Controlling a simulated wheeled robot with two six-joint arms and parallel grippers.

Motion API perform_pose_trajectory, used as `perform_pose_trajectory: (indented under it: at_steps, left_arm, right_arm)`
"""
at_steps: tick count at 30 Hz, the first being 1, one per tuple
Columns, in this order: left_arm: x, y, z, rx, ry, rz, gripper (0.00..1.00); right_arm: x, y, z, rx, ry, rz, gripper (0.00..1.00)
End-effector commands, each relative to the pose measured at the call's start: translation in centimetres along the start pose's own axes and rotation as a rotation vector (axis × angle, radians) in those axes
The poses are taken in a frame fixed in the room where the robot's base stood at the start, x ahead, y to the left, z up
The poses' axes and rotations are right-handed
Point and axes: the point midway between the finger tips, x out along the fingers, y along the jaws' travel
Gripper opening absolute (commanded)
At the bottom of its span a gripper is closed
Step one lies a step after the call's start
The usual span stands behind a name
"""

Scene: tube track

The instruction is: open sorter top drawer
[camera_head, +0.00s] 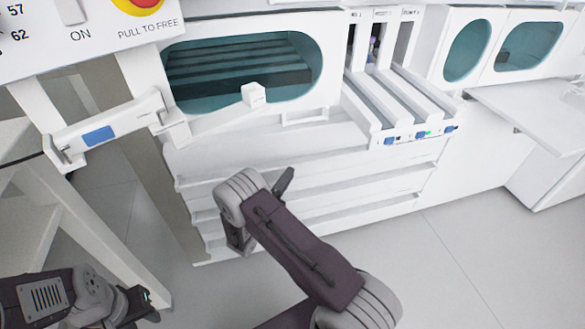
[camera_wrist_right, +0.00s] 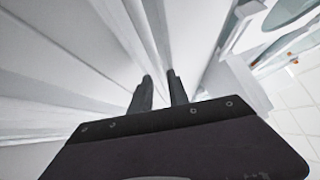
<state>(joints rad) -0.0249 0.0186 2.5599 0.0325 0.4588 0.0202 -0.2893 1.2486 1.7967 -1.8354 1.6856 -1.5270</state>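The white sorter cabinet (camera_head: 270,130) has several long drawer fronts with protruding horizontal lips below its window. The top drawer (camera_head: 350,160) looks flush with the cabinet. My right gripper (camera_head: 283,183) is in front of the drawer fronts, near the top lip; my wrist partly hides it and the drawers. In the right wrist view, its two dark fingers (camera_wrist_right: 160,84) are apart, with white drawer surfaces beyond and no clear grip on a lip. My left gripper (camera_head: 142,303) is low at the left, away from the sorter, its fingers too small and dark to judge.
Above the drawers are a teal window (camera_head: 240,70) and a rack of narrow white channels (camera_head: 395,105). A white bracket with a blue label (camera_head: 98,135) juts out at left, above a white frame (camera_head: 60,200). The floor (camera_head: 470,260) at right is clear.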

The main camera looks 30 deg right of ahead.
Motion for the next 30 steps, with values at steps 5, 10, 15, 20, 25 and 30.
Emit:
perform_pose_trajectory:
  at_steps: [5,10,15,20,25,30]
  left_arm:
    - [1.8,0.0,0.2,0.000,0.000,0.000,0.36]
    - [2.3,-0.1,0.2,0.000,0.000,0.000,0.36]
    - [2.3,-0.1,0.2,0.000,-0.001,0.000,0.36]
    - [2.3,-0.1,0.2,0.000,-0.001,0.000,0.36]
    - [2.3,-0.1,0.2,0.000,-0.001,0.000,0.36]
    - [2.3,-0.1,0.2,0.000,-0.001,0.000,0.36]
  right_arm:
    - [3.7,0.4,-0.2,0.004,0.006,-0.001,0.21]
    - [5.7,0.2,-0.1,0.002,0.003,0.000,0.21]
    - [6.0,0.1,-0.1,0.001,0.002,0.001,0.21]
    - [6.0,0.1,-0.1,0.001,0.002,0.001,0.10]
    - [6.0,0.1,-0.1,0.001,0.002,0.001,0.00]
    - [6.0,0.1,-0.1,0.001,0.002,0.001,0.00]
